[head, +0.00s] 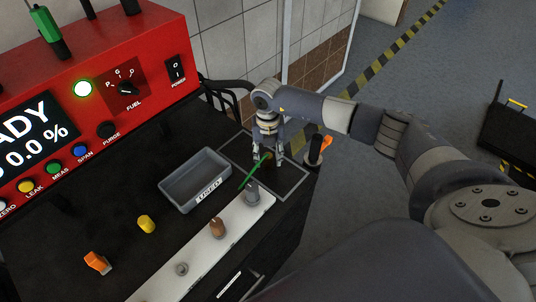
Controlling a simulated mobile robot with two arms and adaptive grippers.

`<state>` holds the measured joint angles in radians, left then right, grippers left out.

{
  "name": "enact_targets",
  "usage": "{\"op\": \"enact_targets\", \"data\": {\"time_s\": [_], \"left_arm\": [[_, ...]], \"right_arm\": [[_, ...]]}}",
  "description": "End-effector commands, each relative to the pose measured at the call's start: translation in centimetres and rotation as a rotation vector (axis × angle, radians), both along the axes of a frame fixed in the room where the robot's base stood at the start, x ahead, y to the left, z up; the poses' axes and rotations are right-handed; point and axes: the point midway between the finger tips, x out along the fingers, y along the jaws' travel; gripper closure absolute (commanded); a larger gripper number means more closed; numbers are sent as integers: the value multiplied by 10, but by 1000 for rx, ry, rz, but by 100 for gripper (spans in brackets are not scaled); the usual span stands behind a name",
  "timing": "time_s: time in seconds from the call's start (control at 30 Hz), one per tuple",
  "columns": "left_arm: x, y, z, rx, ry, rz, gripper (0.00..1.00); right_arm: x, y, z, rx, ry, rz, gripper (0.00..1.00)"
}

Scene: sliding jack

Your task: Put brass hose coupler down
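My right gripper (268,157) points down over the grey-outlined square (296,186) at the right end of the black bench top. Its two fingers stand apart, and I see no coupler between them. A thin green stick (252,174) slants beside and below its left finger; whether they touch I cannot tell. A yellow brass-like cylinder (146,224) stands on the bench at the left, and a copper-brown fitting (217,228) stands on the white strip. I cannot tell for certain which is the brass hose coupler. My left gripper is out of view.
A grey labelled tray (196,203) looks empty. The white strip (196,255) also bears grey fittings (253,193). An orange piece (97,263) lies front left. The red analyser (150,45) lines the back.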

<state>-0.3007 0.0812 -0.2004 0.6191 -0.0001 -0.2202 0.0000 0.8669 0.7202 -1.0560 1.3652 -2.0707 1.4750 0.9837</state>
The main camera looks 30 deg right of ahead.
Motion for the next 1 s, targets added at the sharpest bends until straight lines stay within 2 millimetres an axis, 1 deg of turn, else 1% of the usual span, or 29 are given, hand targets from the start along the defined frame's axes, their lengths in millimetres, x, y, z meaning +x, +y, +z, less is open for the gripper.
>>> {"op": "enact_targets", "data": {"time_s": [0.27,0.33,0.4,0.47,0.8,0.9,1.0], "left_arm": [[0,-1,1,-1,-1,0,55],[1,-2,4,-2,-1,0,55],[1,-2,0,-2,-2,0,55],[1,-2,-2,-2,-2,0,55],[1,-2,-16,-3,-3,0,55],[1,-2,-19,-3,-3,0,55],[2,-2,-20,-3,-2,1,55]], "right_arm": [[0,0,1,0,0,0,56],[0,0,5,0,0,0,56],[1,0,10,1,-3,1,56],[2,0,20,2,-4,1,56],[1,0,91,-1,-4,0,56],[1,0,106,0,-2,1,56],[1,0,117,0,-1,0,56]]}}
